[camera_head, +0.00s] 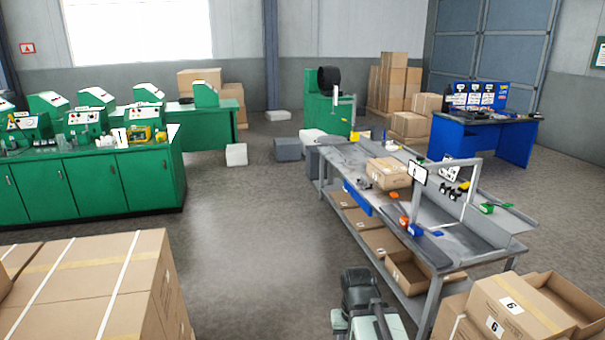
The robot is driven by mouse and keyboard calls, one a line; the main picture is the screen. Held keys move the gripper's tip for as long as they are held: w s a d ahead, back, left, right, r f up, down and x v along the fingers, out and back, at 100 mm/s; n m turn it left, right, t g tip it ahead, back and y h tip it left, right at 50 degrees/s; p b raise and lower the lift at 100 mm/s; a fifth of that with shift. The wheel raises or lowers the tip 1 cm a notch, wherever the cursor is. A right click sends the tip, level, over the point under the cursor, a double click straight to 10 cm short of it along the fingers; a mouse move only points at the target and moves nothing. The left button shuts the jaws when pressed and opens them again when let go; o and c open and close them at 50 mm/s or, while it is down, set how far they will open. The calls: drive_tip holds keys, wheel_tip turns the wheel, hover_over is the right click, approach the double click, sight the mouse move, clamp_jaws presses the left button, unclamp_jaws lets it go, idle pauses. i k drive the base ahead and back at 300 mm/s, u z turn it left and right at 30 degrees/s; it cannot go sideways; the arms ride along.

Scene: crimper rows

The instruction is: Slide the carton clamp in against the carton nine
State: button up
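A closed brown carton (388,173) sits on the long grey workbench (345,165); I cannot read a number on it. At the bottom right, a taped carton (510,305) bears white labels that read 6. I see no carton with a readable nine. I cannot pick out a carton clamp with certainty; a grey upright frame (470,188) and a blue part (357,197) are on the bench. A dark and pale green piece at the bottom centre seems to be my arm. I cannot make out my gripper's fingers.
Open cartons (408,270) fill the bench's lower shelf. Stacked strapped cartons (95,275) stand at the lower left. Green cabinets (95,180) with machines stand at the left, a blue table (480,137) at the back right. The floor (245,225) between the cabinets and bench is clear.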

sight(362, 180)
drive_tip(key=i, duration=3)
drive_tip(key=z, duration=0.45)
drive_tip(key=i, duration=1.25)
drive_tip(key=u, duration=0.75)
drive_tip(key=i, duration=1.45)
drive_tip(key=u, duration=0.45)
drive_tip(key=k, duration=0.85)
drive_tip(key=u, duration=0.2)
